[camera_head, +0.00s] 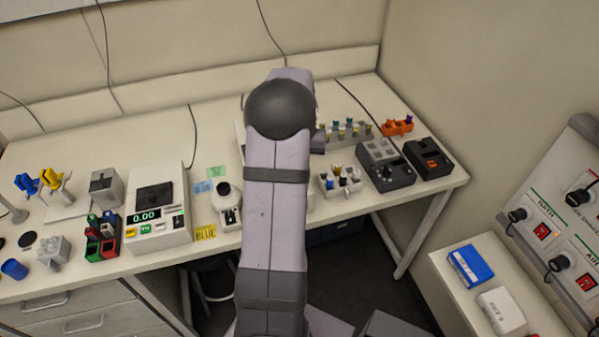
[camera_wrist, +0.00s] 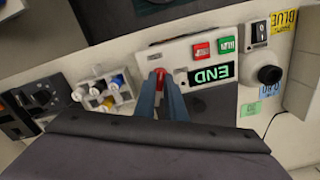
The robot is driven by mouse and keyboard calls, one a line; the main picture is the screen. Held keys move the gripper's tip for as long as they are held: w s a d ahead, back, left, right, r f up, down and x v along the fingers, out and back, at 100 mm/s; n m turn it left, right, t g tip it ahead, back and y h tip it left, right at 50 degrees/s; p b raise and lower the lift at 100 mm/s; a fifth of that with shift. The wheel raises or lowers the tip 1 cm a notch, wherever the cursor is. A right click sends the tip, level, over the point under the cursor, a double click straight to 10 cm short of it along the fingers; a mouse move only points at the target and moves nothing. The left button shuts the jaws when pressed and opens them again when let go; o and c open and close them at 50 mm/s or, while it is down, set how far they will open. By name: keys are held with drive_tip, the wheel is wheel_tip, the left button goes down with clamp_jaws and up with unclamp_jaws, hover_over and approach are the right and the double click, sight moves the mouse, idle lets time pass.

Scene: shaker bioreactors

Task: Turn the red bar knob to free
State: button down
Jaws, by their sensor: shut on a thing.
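In the wrist view, the red bar knob (camera_wrist: 159,76) stands on a pale device panel (camera_wrist: 176,58). My gripper (camera_wrist: 160,84) is shut on the knob, with one blue-grey finger on each side of it. Only the knob's top end shows between the fingers, so its angle is hard to tell, and I can read no "free" mark. Beside it on the panel are a green display (camera_wrist: 211,73) reading END upside down, a red button (camera_wrist: 201,50) and a green button (camera_wrist: 227,44). In the head view my arm hides the knob and the gripper.
A small vial rack (camera_wrist: 113,99) with coloured caps stands close to the panel's left in the wrist view. In the head view, a balance (camera_head: 160,222) stands left of my arm and a dark grey device (camera_head: 386,166) right.

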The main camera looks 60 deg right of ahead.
drive_tip(key=shift+m, duration=0.3)
drive_tip(key=m, duration=1.2)
drive_tip(key=shift+d+r+m, duration=0.1)
drive_tip(key=shift+d+m, duration=0.05)
drive_tip(key=shift+m, duration=0.15)
idle(0.4)
drive_tip(key=c, duration=1.8)
unclamp_jaws()
drive_tip(key=shift+r+b, duration=1)
drive_tip(key=shift+r, duration=2.65)
